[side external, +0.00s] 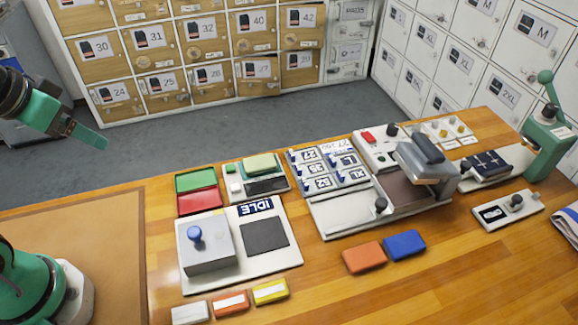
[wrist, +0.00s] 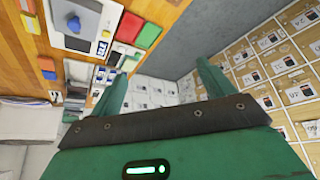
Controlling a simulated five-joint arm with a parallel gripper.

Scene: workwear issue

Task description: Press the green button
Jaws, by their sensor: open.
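My gripper (side external: 92,136) is at the far left of the side view, raised in the air and well away from the panel. In the wrist view my gripper (wrist: 161,75) has its two green fingers spread apart with nothing between them.
The press (side external: 428,162) stands right of the panel. A green block (side external: 195,180), a red block (side external: 199,202) and a blue-knobbed box (side external: 208,256) on the IDLE board lie left. Orange (side external: 364,257) and blue (side external: 404,245) blocks lie in front. Lockers line the back.

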